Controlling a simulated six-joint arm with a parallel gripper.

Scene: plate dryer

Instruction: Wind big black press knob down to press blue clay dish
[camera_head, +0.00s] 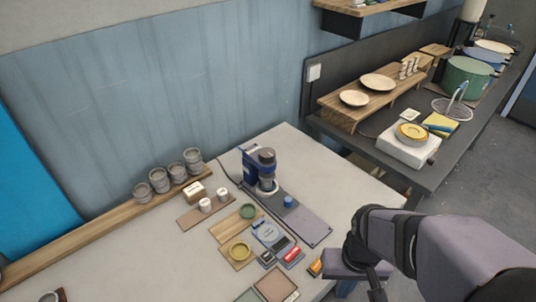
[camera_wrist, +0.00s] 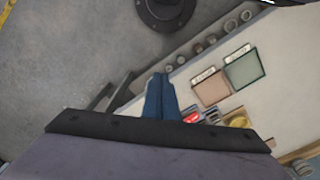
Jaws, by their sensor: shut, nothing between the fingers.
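A blue press (camera_head: 249,166) stands on the pale table, with a big dark knob (camera_head: 266,156) at its top. The knob is upright over the press's lower part; its exact height there is too small to tell. I cannot make out a blue clay dish under it for sure. A small blue cylinder (camera_head: 290,202) stands on the grey base plate beside the press. My gripper shows in the wrist view (camera_wrist: 161,82) with its blue fingers together and empty. It is out past the table's edge, well away from the press, which is not in the wrist view.
A green dish (camera_head: 247,211) and a yellow dish (camera_head: 239,251) sit on wooden boards (camera_head: 226,229). A scale (camera_head: 267,234) and red box (camera_head: 292,256) lie nearby. Stacked grey cups (camera_head: 160,180) line the back. A dark side counter (camera_head: 370,147) with plates stands right.

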